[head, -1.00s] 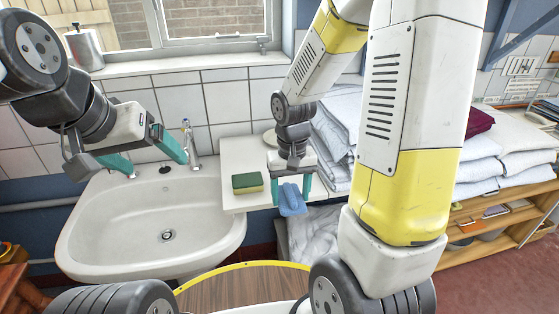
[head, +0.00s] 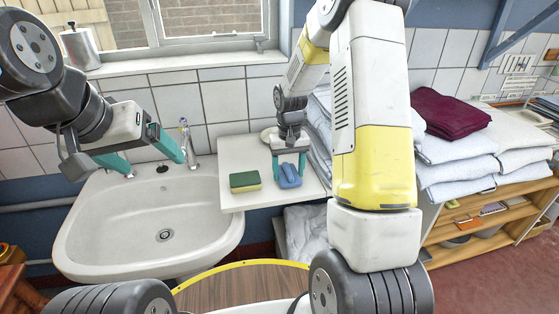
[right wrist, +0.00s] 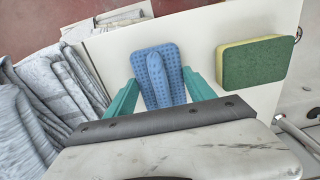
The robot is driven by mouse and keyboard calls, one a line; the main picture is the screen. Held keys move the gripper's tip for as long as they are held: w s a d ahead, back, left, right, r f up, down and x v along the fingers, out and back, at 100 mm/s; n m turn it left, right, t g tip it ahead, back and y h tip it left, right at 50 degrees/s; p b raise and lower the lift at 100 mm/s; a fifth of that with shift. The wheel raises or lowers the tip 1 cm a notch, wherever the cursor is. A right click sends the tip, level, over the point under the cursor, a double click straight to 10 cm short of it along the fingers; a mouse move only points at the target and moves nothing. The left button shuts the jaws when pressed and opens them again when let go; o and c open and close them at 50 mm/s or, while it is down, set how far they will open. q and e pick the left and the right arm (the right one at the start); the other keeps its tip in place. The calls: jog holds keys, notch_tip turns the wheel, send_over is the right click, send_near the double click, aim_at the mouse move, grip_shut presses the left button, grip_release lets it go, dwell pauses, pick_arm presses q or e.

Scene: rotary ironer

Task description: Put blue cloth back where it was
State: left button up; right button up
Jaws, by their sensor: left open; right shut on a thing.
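The blue cloth (head: 289,177) is at the white counter beside the sink, right of the sponge. In the right wrist view the cloth (right wrist: 158,75) is dotted and has a raised fold along its middle. My right gripper (head: 289,166) is shut on the cloth, with a teal finger (right wrist: 124,98) on each side of it. The cloth is at or just above the counter top; I cannot tell whether it touches. My left gripper (head: 150,160) is open and empty above the back of the sink.
A green and yellow sponge (head: 245,181) lies on the white counter (head: 240,150), close left of the cloth. The sink (head: 150,220) is further left. Folded white linens (head: 455,165) with a maroon cloth (head: 450,113) on top are at the right.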

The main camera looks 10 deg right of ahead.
jog(key=shift+f, duration=0.25)
jog(key=shift+f, duration=0.1)
jog(key=o, duration=1.5)
jog(key=shift+c, duration=0.2)
